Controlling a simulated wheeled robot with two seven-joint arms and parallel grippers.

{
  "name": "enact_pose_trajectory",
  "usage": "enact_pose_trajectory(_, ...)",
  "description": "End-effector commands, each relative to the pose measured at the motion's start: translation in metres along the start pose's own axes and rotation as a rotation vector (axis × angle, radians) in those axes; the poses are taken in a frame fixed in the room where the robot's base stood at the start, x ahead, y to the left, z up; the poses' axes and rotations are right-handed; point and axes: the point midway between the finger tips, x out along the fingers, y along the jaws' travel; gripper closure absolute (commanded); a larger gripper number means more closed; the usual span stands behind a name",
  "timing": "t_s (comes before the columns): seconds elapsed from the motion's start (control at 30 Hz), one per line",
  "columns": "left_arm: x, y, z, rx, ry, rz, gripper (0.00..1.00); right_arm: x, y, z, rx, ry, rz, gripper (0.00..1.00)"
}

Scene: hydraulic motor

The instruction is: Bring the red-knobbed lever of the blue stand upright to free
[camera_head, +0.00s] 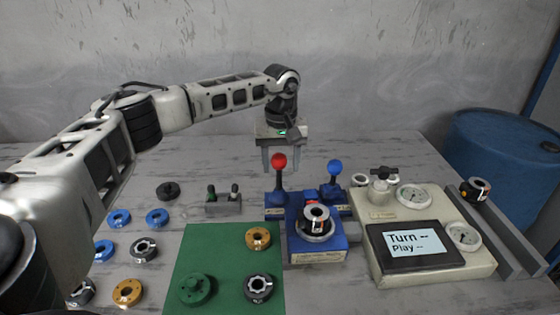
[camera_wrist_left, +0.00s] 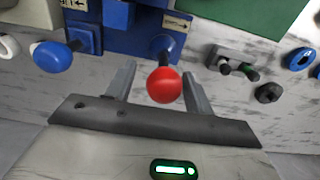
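The blue stand (camera_head: 318,250) is on the table right of the green mat, with a dark cylindrical motor part (camera_head: 316,218) seated on it. Its red-knobbed lever (camera_head: 279,162) rises at the stand's back left and looks about upright in the head view. The red knob also shows in the left wrist view (camera_wrist_left: 164,85). My left gripper (camera_head: 283,165) points down at the lever from behind. In the wrist view its two fingers (camera_wrist_left: 157,88) are apart, one on each side of the red knob, with gaps visible. My right gripper is not in view.
A blue-knobbed lever (camera_head: 334,167) stands close to the right. A tester with a screen (camera_head: 415,245) is further right. A small grey block with two pegs (camera_head: 223,200) is to the left. Several rings lie around the green mat (camera_head: 215,245).

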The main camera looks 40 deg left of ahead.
Motion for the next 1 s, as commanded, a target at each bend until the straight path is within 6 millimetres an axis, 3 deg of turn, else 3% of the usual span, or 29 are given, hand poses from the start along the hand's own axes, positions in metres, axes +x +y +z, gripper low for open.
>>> enact_pose_trajectory(0.27,-0.007,-0.002,-0.001,-0.003,0.000,-0.002,0.47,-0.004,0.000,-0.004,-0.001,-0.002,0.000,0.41)
enact_pose_trajectory(1.0,-0.061,-0.002,-0.001,-0.003,0.000,-0.003,0.47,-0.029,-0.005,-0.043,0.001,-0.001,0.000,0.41)
